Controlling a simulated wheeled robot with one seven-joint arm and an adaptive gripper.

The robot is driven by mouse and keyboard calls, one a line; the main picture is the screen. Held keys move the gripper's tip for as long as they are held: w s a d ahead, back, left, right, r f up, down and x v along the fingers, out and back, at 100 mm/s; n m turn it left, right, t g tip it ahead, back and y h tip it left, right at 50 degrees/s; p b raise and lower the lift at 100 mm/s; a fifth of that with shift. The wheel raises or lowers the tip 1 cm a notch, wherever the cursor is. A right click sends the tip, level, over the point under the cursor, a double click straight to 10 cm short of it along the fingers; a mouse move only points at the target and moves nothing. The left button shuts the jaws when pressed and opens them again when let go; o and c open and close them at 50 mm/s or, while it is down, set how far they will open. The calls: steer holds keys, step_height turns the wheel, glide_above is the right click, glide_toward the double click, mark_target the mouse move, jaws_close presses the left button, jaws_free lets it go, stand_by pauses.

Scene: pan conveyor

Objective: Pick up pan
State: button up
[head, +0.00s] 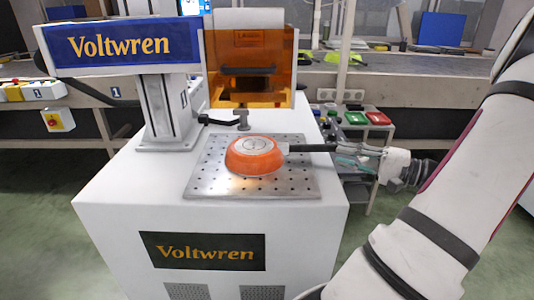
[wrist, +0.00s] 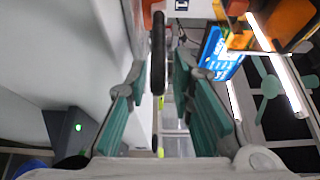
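The orange pan (head: 255,162) lies base-up on a perforated metal plate (head: 300,185), with its grey disc on top. Its dark handle (head: 310,148) points right toward my gripper (head: 352,156). In the wrist view the black handle (wrist: 158,60) runs between the two teal fingers of my gripper (wrist: 158,80). The fingers are apart, with a gap visible on each side of the handle.
The plate sits on a white Voltwren machine (head: 110,215). A post with a nozzle (head: 243,120) and an amber-shielded box (head: 250,60) stand just behind the pan. A cart with coloured bins (head: 378,118) is behind my gripper. Green floor is open at left.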

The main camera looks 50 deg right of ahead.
mark_target(327, 151)
steer(key=shift+b+x, duration=1.3)
steer(key=shift+x, duration=2.65)
steer(key=shift+d, duration=0.2)
jaws_close()
